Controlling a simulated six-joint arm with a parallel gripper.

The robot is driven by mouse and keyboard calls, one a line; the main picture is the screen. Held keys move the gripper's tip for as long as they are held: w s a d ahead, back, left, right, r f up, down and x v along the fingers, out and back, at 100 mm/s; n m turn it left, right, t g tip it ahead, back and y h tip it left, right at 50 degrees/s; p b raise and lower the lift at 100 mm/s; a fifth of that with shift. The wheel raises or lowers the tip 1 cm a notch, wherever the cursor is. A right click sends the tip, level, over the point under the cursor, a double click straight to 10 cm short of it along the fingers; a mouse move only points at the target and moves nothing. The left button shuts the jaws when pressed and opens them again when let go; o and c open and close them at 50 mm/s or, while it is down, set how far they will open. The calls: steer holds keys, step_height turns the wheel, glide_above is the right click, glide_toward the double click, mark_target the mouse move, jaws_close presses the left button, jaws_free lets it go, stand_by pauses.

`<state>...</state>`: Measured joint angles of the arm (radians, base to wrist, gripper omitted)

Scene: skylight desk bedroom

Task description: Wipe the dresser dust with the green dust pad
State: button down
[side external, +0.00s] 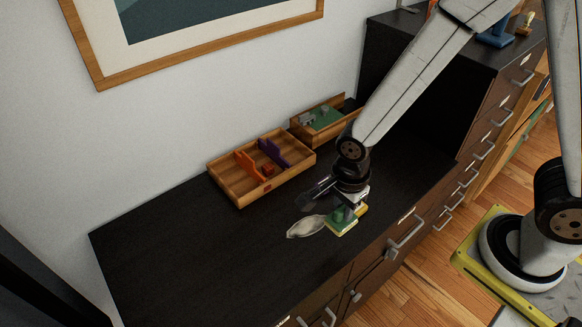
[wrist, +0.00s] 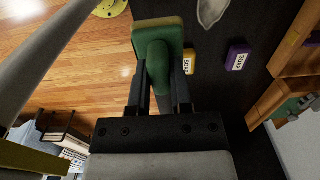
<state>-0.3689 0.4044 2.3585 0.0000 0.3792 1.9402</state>
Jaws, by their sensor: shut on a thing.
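The green dust pad (side external: 345,223) has a green body, a yellowish edge and an upright green handle. My gripper (side external: 347,207) points down and is shut on that handle. In the wrist view the pad (wrist: 157,23) sits beyond the fingers of my gripper (wrist: 161,82), with the handle between them. The pad is at or just above the dark dresser top (side external: 190,262), near its front edge; exact contact is unclear. A pale grey dust patch (side external: 305,227) lies just left of the pad. It also shows in the wrist view (wrist: 211,10).
A wooden divided tray (side external: 228,188) holds orange, purple and red pieces. Another wooden box (side external: 322,119) with green contents stands behind it. The dresser's left side is clear.

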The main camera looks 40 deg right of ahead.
steer(key=c, duration=1.2)
jaws_free()
jaws_close()
steer(key=w+a+f, duration=0.1)
steer(key=w+a, duration=0.1)
steer(key=w, duration=0.4)
steer(key=w+a+f, duration=0.1)
steer(key=w+a, duration=0.1)
steer(key=w, duration=0.4)
steer(key=shift+w+a, duration=0.25)
steer(key=shift+w, duration=0.15)
